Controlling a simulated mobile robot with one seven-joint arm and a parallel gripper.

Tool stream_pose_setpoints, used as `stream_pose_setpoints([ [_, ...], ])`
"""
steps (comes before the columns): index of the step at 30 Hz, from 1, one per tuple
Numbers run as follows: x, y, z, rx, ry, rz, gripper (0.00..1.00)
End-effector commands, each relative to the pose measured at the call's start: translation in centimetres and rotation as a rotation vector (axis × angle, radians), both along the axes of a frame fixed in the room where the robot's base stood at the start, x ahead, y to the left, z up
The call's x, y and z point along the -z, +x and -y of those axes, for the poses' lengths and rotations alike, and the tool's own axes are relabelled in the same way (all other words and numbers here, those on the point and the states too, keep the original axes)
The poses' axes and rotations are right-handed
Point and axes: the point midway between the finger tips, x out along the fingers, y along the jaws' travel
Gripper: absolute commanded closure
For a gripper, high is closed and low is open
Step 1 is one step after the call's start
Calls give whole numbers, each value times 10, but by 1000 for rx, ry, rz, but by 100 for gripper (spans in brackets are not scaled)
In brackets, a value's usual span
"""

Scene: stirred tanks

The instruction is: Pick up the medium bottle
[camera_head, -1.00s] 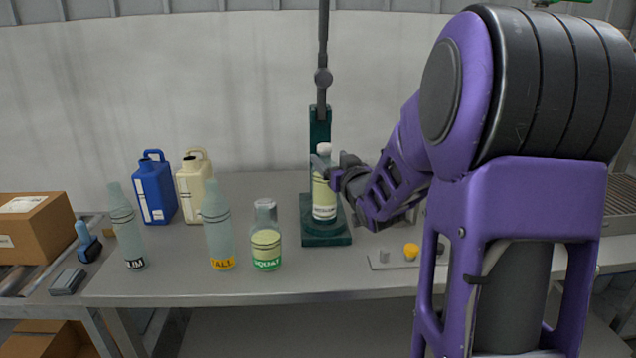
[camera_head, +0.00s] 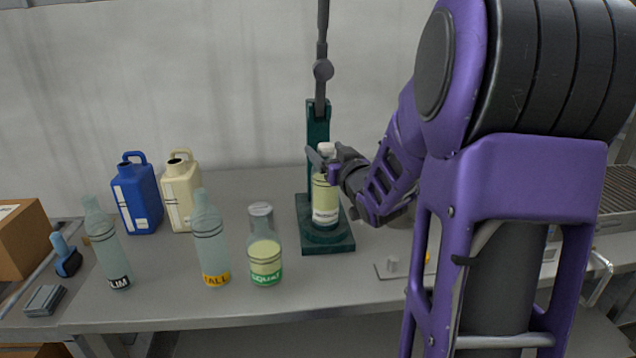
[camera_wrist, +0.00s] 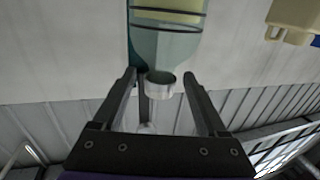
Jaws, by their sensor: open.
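A bottle with a white cap, pale yellow contents and dark bands (camera_head: 325,200) stands upright on the dark green base (camera_head: 338,245) of a stirrer stand. I take it for the medium bottle; its label is too small to read. My gripper (camera_head: 325,168) is at its upper part, below the cap. In the wrist view the bottle (camera_wrist: 165,42) appears upside down, its cap (camera_wrist: 160,86) in the gap between the two spread fingers of my gripper (camera_wrist: 162,88). The fingers are open, with room either side of the cap. Contact is not clear.
A squat bottle (camera_head: 264,250), a tall bottle (camera_head: 209,240) and a slim bottle (camera_head: 106,245) stand left on the grey table (camera_head: 190,308). Blue (camera_head: 138,200) and cream (camera_head: 181,192) jugs stand behind. The stirrer's column (camera_head: 318,135) rises behind the bottle. A small plate (camera_head: 388,273) lies right.

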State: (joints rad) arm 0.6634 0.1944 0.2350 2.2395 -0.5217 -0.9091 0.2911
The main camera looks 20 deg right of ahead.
Motion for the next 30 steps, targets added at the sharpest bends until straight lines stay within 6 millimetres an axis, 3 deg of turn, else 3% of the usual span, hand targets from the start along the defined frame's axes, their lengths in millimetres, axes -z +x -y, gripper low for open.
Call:
stream_pose_setpoints([
  [10, 0, -3, 1, -1, 0, 0, 24],
  [22, 0, -3, 1, -1, 0, 0, 96],
  [23, 0, -3, 1, -1, 0, 0, 100],
  [30, 0, -3, 1, -1, 0, 0, 100],
])
